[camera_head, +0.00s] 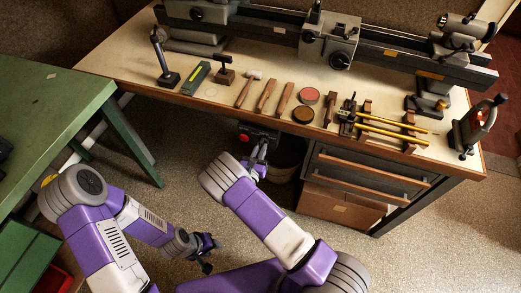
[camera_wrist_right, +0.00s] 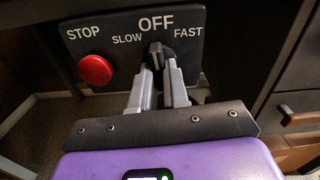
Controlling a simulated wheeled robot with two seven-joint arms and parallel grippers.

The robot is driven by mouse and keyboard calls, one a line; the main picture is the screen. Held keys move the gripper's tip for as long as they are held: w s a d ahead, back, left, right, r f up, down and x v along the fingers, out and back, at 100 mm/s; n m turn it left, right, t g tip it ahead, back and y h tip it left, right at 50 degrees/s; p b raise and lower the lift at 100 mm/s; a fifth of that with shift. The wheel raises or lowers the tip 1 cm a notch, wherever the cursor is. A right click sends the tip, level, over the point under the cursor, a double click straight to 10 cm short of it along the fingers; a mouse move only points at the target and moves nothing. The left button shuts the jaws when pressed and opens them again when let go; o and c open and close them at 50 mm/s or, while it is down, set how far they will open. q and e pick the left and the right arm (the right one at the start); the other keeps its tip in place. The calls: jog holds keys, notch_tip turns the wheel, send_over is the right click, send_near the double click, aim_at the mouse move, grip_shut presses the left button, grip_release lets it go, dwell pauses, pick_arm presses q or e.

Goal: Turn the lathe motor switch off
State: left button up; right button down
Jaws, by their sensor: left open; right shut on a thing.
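The lathe motor switch panel (camera_wrist_right: 118,52) is dark, with a red button under STOP and the labels SLOW, OFF and FAST. Its black switch lever (camera_wrist_right: 156,52) stands about upright below OFF, between SLOW and FAST. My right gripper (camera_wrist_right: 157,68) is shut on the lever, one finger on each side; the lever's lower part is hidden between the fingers. In the head view the panel (camera_head: 257,132) is under the bench's front edge, with my right gripper (camera_head: 257,160) at it. My left gripper (camera_head: 206,250) is open and empty, low over the floor.
The lathe (camera_head: 385,62) stands on the wooden bench (camera_head: 205,98) with several hand tools in front of it. A drawer unit (camera_head: 365,170) is right of the panel. A green table (camera_head: 50,95) is at left. Open floor lies between them.

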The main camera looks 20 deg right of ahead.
jog(key=shift+m, duration=0.5)
jog(key=c, duration=1.1)
grip_release()
jog(key=p+v, duration=0.1)
jog(key=v, duration=0.6)
jog(key=shift+s+a, duration=0.2)
jog(key=shift+s, duration=0.05)
